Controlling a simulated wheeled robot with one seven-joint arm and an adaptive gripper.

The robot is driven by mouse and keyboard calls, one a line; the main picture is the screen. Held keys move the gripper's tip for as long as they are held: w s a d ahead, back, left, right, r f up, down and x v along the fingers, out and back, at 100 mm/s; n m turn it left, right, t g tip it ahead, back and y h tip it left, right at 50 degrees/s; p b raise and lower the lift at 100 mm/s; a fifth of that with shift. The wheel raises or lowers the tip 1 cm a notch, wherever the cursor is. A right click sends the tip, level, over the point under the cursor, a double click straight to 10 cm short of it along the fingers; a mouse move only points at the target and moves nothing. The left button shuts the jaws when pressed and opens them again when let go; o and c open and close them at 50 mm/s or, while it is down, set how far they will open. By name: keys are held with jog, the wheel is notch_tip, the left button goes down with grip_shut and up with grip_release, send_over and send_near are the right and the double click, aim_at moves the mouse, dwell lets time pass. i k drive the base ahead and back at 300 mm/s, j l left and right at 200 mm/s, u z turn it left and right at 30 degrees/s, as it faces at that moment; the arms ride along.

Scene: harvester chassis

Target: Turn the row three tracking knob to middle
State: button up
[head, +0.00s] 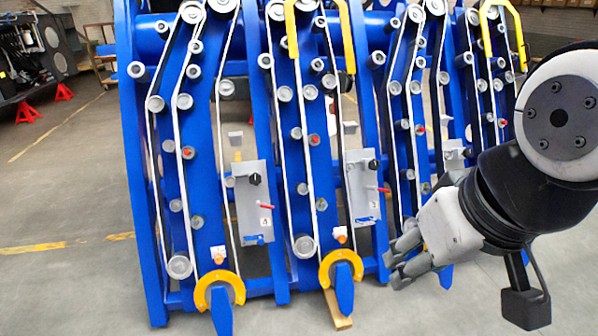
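A grey control panel (357,192) with a small label that seems to read 3 is on the blue chassis, right of centre. A black knob (374,164) sits near its top right, with a red lever (382,189) below. The knob's exact setting is too small to read. A similar panel (247,195) to the left, its label seeming to read 4, has its own black knob (254,179). My gripper (393,269) is low and right of the panel labelled 3, apart from its knob. Its fingers look spread with a gap and hold nothing visible.
Blue upright frames with belts and grey rollers (184,101) fill the middle. Yellow curved guards (219,285) and blue pointed tips stick out at the bottom. Bare concrete floor (70,210) is free at left.

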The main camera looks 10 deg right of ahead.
aim_at(342, 238)
jog(key=j+z, duration=0.1)
jog(key=z, duration=0.25)
jog(key=k+j, duration=0.1)
jog(key=i+l+u, duration=0.6)
jog(key=l, duration=0.35)
jog(key=i+l+u, duration=0.4)
jog(key=l, duration=0.4)
jog(key=i+j, duration=0.05)
jog(key=i, duration=0.05)
